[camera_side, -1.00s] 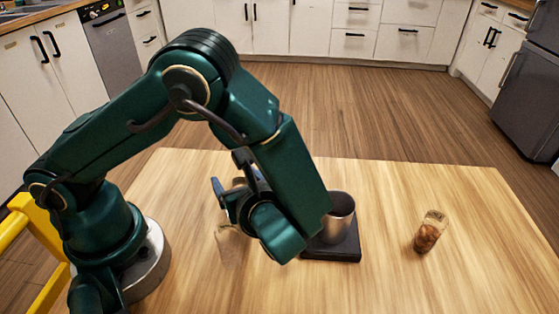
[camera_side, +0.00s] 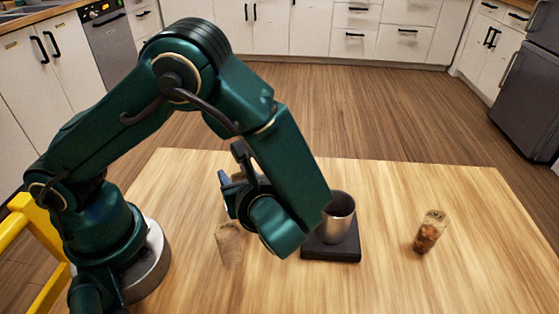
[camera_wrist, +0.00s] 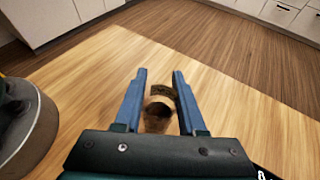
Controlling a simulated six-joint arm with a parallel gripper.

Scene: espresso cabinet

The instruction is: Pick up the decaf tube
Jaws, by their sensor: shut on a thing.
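My gripper (camera_wrist: 159,76) has its two blue fingers on either side of a small tube (camera_wrist: 158,116) with a brown, cork-like top. The gripper is shut on this tube. A tube with pale tan contents (camera_side: 229,246) stands below and nearer the camera. A clear tube with reddish-brown contents (camera_side: 427,233) stands at the right.
A metal cup (camera_side: 341,215) stands on a black square base (camera_side: 332,248), close to the right of my wrist. The wooden table (camera_side: 470,200) is bare at the back right and front right. Its far edge drops to the kitchen floor (camera_side: 400,110).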

